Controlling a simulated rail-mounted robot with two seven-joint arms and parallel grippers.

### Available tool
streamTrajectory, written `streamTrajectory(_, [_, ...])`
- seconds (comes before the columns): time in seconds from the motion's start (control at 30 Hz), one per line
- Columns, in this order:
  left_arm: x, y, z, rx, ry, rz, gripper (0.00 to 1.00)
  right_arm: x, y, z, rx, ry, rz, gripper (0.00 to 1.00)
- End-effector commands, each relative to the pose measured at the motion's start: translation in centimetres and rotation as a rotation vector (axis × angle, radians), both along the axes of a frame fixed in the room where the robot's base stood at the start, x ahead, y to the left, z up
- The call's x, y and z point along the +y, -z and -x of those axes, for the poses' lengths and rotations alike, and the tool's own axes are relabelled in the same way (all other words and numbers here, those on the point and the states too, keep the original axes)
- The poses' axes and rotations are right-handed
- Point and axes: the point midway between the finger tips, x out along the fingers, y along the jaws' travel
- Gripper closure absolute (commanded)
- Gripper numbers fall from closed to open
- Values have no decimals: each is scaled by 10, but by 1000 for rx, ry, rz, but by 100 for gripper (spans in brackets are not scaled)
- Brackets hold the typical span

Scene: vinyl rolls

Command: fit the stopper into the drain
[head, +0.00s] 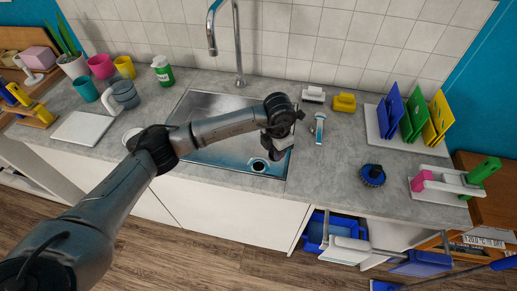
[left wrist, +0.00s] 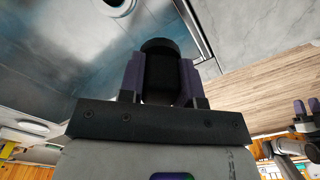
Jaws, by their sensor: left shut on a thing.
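The stopper (left wrist: 158,70) is a dark, round-topped piece in the left wrist view, between the purple-padded fingers of my left gripper (left wrist: 160,82). The gripper is shut on it. In the head view my left gripper (head: 275,147) is over the right part of the sink, above and slightly right of the drain (head: 259,166). The drain is a dark hole with a pale ring in the sink floor; part of it shows at the top edge of the left wrist view (left wrist: 117,4). The stopper is apart from the drain. My right gripper (left wrist: 305,108) shows small at the right edge of the left wrist view, its fingers apart.
The steel sink (head: 212,108) has a tall faucet (head: 238,50) behind it. A round blue brush (head: 372,175), a dish rack (head: 384,122) and a yellow item (head: 344,102) stand to the right. Mugs and a green bottle (head: 162,70) stand left. An open drawer (head: 345,249) is below.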

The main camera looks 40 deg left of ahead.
Motion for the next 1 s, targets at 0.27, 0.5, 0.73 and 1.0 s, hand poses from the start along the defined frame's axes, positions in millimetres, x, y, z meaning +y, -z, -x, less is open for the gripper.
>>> streamTrajectory(0.27, [45, 48, -20, 3, -833, -1, 91, -2, -4, 0, 0, -3, 6, 57])
streamTrajectory(0.5, [73, 80, -22, 2, -1326, 0, 91, -5, -5, 0, 0, -8, 15, 57])
streamTrajectory(0.73, [86, 95, -21, -1, -1544, 0, 91, -4, -6, 0, 0, -7, 14, 57])
streamTrajectory(1.0, [88, 97, -21, -1, -1583, 2, 91, -3, -6, 0, 0, -3, 7, 57])
